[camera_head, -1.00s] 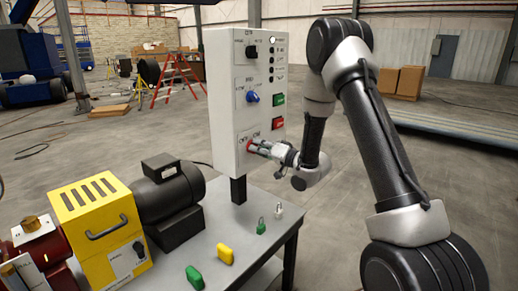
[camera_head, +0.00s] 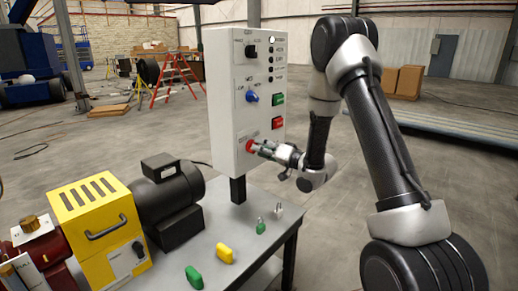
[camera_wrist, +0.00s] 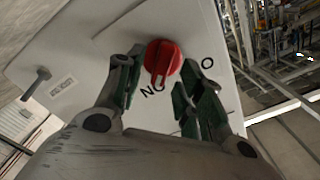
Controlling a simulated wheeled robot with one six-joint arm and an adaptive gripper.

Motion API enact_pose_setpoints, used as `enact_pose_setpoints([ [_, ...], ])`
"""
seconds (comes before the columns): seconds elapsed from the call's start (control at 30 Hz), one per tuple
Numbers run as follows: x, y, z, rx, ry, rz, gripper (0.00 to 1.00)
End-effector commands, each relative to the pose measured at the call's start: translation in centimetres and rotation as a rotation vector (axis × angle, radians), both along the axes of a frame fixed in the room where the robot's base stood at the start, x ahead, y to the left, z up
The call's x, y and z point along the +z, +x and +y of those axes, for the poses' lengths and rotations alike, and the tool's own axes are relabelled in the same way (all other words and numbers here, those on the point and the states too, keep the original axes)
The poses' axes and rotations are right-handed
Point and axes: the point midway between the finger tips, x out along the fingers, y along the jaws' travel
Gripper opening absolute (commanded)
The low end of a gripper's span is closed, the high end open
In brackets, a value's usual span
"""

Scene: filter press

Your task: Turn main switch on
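The main switch is a red rotary knob (camera_wrist: 163,58) low on the front of the white control box (camera_head: 226,110). In the head view the knob (camera_head: 251,146) shows just beyond my fingertips. My gripper (camera_head: 262,149) points at it from the right. In the wrist view my gripper's two green-padded fingers (camera_wrist: 155,85) are spread apart, one on each side below the knob, and hold nothing. I cannot tell whether the fingers touch the knob.
The box also bears a black knob (camera_head: 251,51), a blue knob (camera_head: 252,97), a green button (camera_head: 278,99) and a red button (camera_head: 278,122). It stands on a grey table (camera_head: 220,212) with a black motor (camera_head: 170,200), a yellow unit (camera_head: 97,232) and small padlocks (camera_head: 225,254).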

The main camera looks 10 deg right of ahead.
Motion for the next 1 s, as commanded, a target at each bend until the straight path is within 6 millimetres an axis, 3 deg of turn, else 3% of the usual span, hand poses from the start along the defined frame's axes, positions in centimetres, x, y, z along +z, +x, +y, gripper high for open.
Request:
enact_pose_setpoints([
  [0.2, 0.0, -4.0, -3.1, -0.004, 0.000, 0.002, 0.38],
  [0.43, 0.0, -7.2, -5.3, -0.002, 0.000, 0.001, 0.38],
  [0.6, 0.0, -8.1, -5.9, 0.000, 0.000, 0.000, 0.38],
  [1.0, 0.0, -8.2, -5.9, 0.001, 0.000, 0.000, 0.38],
])
